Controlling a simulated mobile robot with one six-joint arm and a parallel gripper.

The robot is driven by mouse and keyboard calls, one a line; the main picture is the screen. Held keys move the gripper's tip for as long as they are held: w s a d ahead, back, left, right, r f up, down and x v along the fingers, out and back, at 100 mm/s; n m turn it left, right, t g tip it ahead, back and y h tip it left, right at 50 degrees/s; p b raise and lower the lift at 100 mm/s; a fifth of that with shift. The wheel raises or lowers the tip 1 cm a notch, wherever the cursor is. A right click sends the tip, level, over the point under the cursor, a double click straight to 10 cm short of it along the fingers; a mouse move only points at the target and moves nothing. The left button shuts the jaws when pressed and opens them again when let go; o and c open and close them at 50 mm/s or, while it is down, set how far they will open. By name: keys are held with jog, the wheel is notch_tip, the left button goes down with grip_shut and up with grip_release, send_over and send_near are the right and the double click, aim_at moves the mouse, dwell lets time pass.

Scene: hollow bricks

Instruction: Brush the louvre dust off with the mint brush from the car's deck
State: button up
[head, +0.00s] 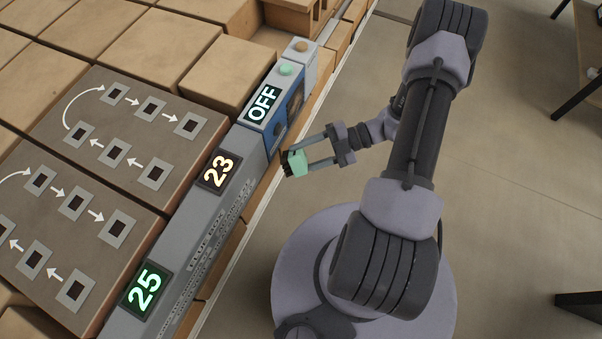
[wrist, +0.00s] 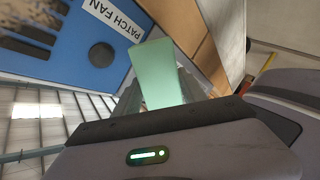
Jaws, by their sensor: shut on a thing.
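My gripper (head: 304,158) is shut on the mint brush (head: 297,163), beside the blue panel (head: 286,112) on the car's side. The brush's dark bristles face the car; I cannot tell whether they touch it. In the wrist view the mint brush (wrist: 158,73) stands up between the fingers, in front of the blue panel (wrist: 105,30) labelled PATCH FAN. Brown speckled dust (wrist: 35,12) shows at the upper left of that view, near dark slots (wrist: 27,48) of the louvre. In the head view a brownish patch (head: 295,97) lies on the blue panel.
A grey rail carries an OFF display (head: 263,104), a 23 display (head: 218,172) and a 25 display (head: 145,289). Brown blocks (head: 157,50) and panels with arrowed square holes (head: 115,155) fill the left. Open floor (head: 520,180) lies right; dark-legged furniture (head: 582,50) stands far right.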

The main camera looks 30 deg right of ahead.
jog(key=w+d+f+m+t+h, duration=0.3)
jog(key=w+d+m+t, duration=0.1)
jog(key=d+m+t, duration=0.55)
jog(key=shift+n+t, duration=0.65)
jog(key=shift+n, duration=0.2)
jog(key=shift+x, duration=2.55)
jog(key=shift+w+a+f, duration=0.1)
jog(key=shift+w+a, duration=0.15)
jog(key=shift+w, duration=0.25)
jog(key=shift+w+a+f, duration=0.1)
jog(key=shift+w+a, duration=0.1)
jog(key=shift+w, duration=0.3)
